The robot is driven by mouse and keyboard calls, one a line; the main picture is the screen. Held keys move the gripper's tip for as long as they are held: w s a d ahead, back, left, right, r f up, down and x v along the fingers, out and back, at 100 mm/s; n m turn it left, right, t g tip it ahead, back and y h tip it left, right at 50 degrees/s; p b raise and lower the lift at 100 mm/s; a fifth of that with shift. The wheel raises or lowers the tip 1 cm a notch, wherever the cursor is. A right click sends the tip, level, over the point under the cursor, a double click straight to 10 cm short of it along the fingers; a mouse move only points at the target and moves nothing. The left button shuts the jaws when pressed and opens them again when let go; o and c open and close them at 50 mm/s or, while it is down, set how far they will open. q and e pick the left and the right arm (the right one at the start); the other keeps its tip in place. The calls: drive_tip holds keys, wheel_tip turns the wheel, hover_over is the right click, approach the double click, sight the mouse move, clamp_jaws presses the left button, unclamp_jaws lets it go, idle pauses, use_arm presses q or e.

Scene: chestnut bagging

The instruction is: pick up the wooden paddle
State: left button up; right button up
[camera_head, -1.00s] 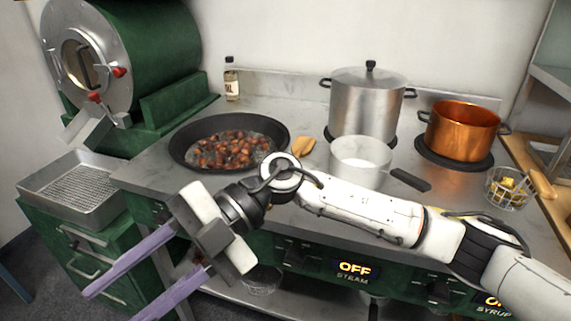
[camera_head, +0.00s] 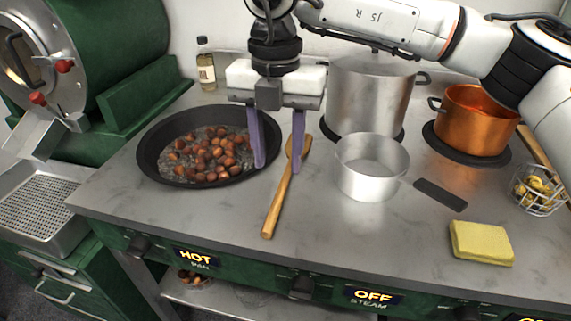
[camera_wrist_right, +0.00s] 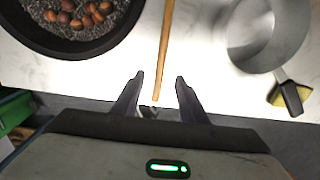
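The wooden paddle (camera_head: 279,198) lies on the grey countertop between the black pan and the small saucepan, its handle toward the front edge. In the right wrist view its handle (camera_wrist_right: 165,45) runs lengthwise, in line with the gap between the fingers. In the head view the right finger overlaps part of the paddle head. The wrist view shows the fingers (camera_wrist_right: 160,82) apart with nothing held between them. My left gripper is not in view.
The black pan (camera_head: 150,170) of chestnuts is close on the left. The small saucepan (camera_head: 372,180) is on the right, with a tall pot (camera_head: 345,97) behind. A yellow sponge (camera_head: 481,243) lies at the front right. The counter in front of the saucepan is clear.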

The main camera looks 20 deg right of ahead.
sight(279, 193)
drive_tip(key=shift+s+f, duration=0.15)
drive_tip(key=shift+f, duration=0.65)
wheel_tip(279, 193, down, 6)
drive_tip(key=shift+d+f, duration=0.1)
drive_tip(key=shift+w, duration=0.2)
clamp_jaws()
